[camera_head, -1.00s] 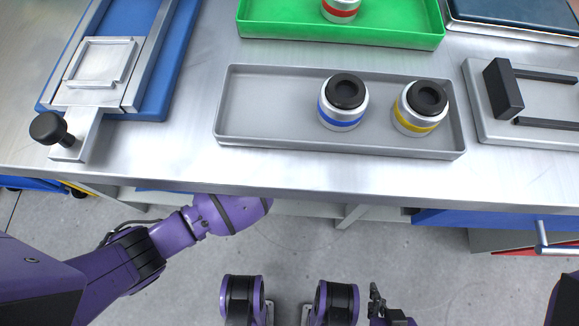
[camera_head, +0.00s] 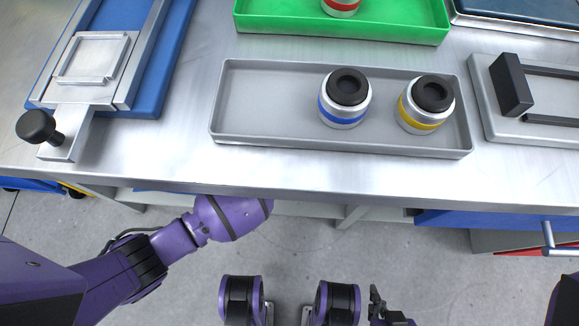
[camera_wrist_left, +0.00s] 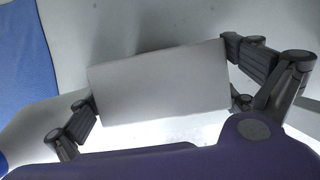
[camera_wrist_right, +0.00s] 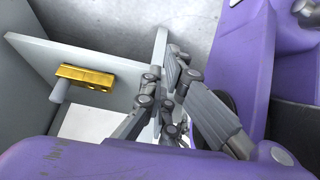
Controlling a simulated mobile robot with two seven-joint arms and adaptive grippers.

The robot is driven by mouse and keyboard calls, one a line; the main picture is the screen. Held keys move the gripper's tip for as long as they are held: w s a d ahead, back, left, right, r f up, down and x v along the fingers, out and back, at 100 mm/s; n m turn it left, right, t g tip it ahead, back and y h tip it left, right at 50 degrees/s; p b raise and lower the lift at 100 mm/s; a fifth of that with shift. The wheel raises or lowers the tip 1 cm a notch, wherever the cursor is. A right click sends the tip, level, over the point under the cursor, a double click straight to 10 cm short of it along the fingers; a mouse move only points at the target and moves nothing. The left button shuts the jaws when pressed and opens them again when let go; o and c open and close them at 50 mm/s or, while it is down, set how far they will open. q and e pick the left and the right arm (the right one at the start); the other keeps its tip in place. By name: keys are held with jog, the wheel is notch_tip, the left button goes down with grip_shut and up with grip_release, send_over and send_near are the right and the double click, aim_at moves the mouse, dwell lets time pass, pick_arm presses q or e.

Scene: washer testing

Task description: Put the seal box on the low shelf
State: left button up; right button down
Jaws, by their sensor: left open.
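A plain pale grey box (camera_wrist_left: 160,82), which I take for the seal box, fills the middle of the left wrist view. My left gripper (camera_wrist_left: 160,85) is open, with one finger at each side of the box; contact with the fingers is unclear. In the head view my left arm reaches under the table's front edge, which hides that gripper and the box. A strip of pale low shelf (camera_head: 295,208) shows below the table edge.
On the table stand a grey tray (camera_head: 285,143) with blue-banded and yellow-banded parts, a green tray (camera_head: 290,27), and a fixture with a black knob (camera_head: 36,127). A blue drawer (camera_head: 480,222) is at right. A yellow block (camera_wrist_right: 86,76) is beside my right gripper.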

pick_arm(q)
jog(key=p+v, duration=0.2)
jog(key=v, duration=0.4)
jog(key=shift+w+p, duration=0.1)
jog(key=shift+p, duration=0.2)
jog(key=shift+s+r, duration=0.25)
jog(key=shift+r, duration=0.2)
pick_arm(e)
jog(key=v, duration=0.3)
jog(key=shift+w+r, duration=0.1)
jog(key=shift+r, duration=0.05)
jog(key=shift+w+r, duration=0.2)
jog(key=shift+w, duration=0.2)
jog(key=shift+s+f, duration=0.15)
